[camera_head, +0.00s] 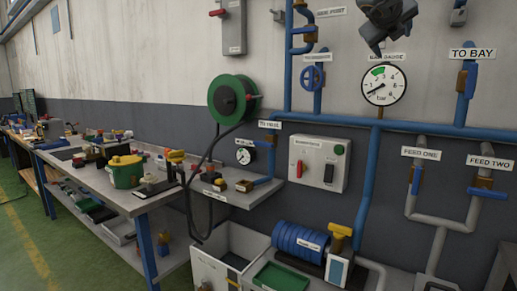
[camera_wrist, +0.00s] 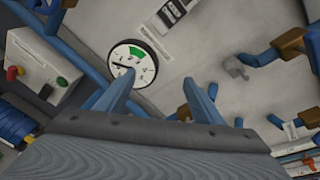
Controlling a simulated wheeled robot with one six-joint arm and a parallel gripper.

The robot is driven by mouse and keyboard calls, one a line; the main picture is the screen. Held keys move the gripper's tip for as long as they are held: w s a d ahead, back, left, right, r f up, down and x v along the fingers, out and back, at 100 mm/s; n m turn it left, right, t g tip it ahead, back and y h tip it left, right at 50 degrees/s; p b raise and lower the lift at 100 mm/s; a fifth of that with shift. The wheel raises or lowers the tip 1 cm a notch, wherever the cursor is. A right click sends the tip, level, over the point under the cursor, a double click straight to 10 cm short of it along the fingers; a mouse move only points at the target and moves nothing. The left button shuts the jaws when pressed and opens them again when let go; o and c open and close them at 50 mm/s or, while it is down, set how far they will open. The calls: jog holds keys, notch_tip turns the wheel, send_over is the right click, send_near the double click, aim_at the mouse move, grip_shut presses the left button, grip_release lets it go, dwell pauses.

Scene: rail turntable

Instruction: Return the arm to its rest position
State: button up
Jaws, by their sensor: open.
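My gripper (camera_head: 385,45) shows at the top right of the head view, in front of the wall above the round pressure gauge (camera_head: 384,85). In the wrist view my gripper (camera_wrist: 162,90) has its two blue fingers spread apart, with nothing between them. The gauge (camera_wrist: 132,63) shows there behind and beside the left finger. The gripper looks empty and apart from the wall fittings. The rest of my arm is mostly outside the head view.
Blue pipes (camera_head: 430,128) run along the wall, with valve levers (camera_head: 416,180) at the right. A switch box (camera_head: 319,163) and a green hose reel (camera_head: 233,98) are on the wall. A cluttered workbench (camera_head: 150,203) stands left. Green floor (camera_head: 22,235) is clear at far left.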

jog(key=w+a+f+n+t+y, duration=0.1)
jog(key=a+f+n+y, duration=0.2)
jog(key=a+f+n, duration=0.35)
jog(key=w+a+f+n+y, duration=0.25)
jog(key=f+n, duration=0.45)
jog(key=f, duration=0.4)
jog(key=s+a+f+n+g+y, duration=0.1)
jog(key=s+a+f+n, duration=0.25)
jog(key=f, duration=0.35)
jog(key=s+a+f+n+g+y, duration=0.25)
jog(key=f+n, duration=0.25)
jog(key=f, duration=0.3)
jog(key=s+a+f+n+g+y, duration=0.1)
jog(key=s+a+f+n+g, duration=0.1)
jog(key=s+f+n, duration=0.4)
jog(key=s+a+f+n+g, duration=0.2)
jog(key=s+f+g, duration=0.1)
jog(key=s+f, duration=0.7)
jog(key=s+f+n+g, duration=0.2)
jog(key=s+f, duration=0.2)
jog(key=s, duration=0.3)
jog(key=s+d+f+n+g+h, duration=0.1)
jog(key=s+f+n+g, duration=0.1)
jog(key=s+f, duration=0.3)
jog(key=s+n, duration=0.1)
jog(key=s, duration=0.1)
jog(key=shift+s+d+f+g, duration=0.2)
jog(key=shift+s+f+g, duration=0.05)
jog(key=shift+s+g, duration=0.1)
